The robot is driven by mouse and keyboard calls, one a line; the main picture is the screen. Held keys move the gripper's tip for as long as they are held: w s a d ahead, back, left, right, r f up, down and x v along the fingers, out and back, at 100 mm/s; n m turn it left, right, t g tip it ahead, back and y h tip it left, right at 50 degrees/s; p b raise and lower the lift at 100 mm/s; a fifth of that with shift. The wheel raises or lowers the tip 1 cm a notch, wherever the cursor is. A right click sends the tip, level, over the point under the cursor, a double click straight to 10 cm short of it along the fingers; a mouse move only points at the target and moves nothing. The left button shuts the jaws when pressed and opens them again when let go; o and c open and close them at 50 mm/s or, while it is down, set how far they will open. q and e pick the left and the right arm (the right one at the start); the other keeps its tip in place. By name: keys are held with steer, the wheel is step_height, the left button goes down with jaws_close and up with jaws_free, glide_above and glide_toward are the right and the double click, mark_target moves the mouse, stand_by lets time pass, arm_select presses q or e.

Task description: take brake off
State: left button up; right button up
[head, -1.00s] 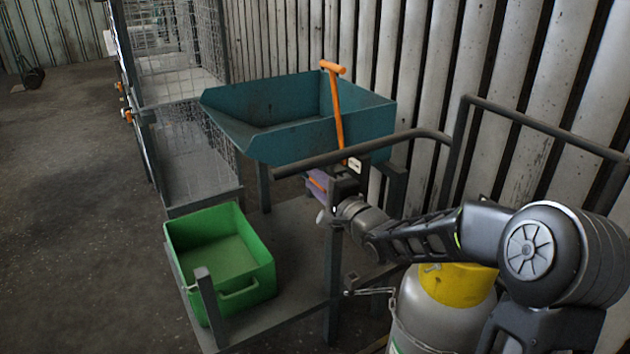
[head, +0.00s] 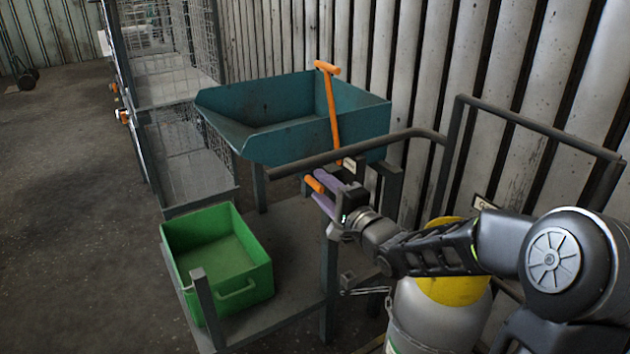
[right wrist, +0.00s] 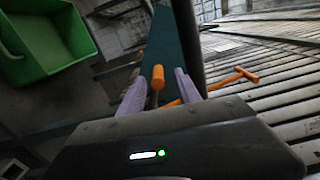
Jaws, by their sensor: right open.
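A short lever with an orange grip (head: 314,184) sits below the teal hopper's near right corner. I cannot tell from its look alone whether it is the brake. In the right wrist view the orange grip (right wrist: 158,76) stands between the two purple fingers, with gaps on both sides. My right gripper (head: 324,187) is open around or just behind this grip, and it also shows in the right wrist view (right wrist: 160,92). A longer orange T-handle (head: 332,110) leans up along the hopper. It also shows in the right wrist view (right wrist: 222,85). My left gripper is out of view.
The teal hopper (head: 270,148) sits on a metal frame with a dark push rail (head: 370,147) crossing near my right wrist. A green crate (head: 240,292) stands on the lower shelf. A grey and yellow cylinder (head: 440,312) stands under my right arm. Floor at left is clear.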

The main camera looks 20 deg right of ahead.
steer(key=s, duration=0.3)
steer(key=shift+s+d, duration=0.3)
